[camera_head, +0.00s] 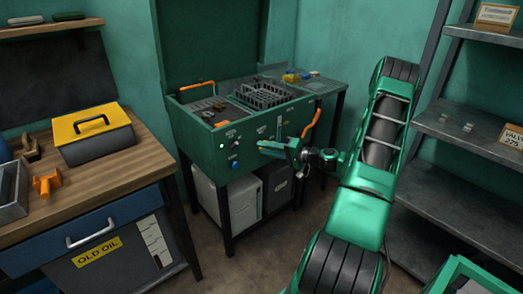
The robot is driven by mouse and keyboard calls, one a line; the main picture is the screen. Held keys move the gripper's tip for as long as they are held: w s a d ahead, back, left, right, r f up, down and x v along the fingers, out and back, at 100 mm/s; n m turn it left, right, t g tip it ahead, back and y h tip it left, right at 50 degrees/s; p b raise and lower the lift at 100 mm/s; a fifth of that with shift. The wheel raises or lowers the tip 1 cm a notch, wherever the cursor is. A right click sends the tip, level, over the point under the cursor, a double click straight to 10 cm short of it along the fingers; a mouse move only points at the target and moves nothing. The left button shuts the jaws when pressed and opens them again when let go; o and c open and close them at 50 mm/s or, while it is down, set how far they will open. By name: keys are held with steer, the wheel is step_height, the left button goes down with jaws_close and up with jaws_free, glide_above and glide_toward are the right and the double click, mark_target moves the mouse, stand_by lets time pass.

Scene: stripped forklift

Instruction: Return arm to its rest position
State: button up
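My green arm rises from the bottom of the view, bends at the upper right and reaches back left. My gripper (275,146) is in front of the green parts-washing station (216,139), near its control panel. Two orange handles show on the station, one (197,86) at the left and one (312,122) at the right.
A wooden workbench (155,158) at the left holds a yellow-lidded toolbox (93,133) and an orange item (46,184). Grey shelving (460,135) stands close on the right of my arm. A green-edged container (470,268) is at the lower right. Some floor is clear between bench and arm.

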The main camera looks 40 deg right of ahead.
steer(key=shift+a, duration=0.1)
stand_by(0.3)
steer(key=s+a+r+n+g, duration=0.1)
steer(key=s+a+n+g, duration=0.55)
steer(key=a+g, duration=0.4)
steer(key=s+a+r+m+g+h, duration=0.1)
steer(key=s+r, duration=0.3)
steer(key=s, duration=0.6)
steer(key=s+a+r+m+g+h, duration=0.1)
steer(key=s+a+r+g+h, duration=0.1)
steer(key=s, duration=0.8)
steer(key=s+a+r+m+g+h, duration=0.1)
steer(key=s+a+r+g+h, duration=0.1)
steer(key=s+r, duration=0.5)
steer(key=s+h, duration=0.1)
steer(key=s, duration=0.2)
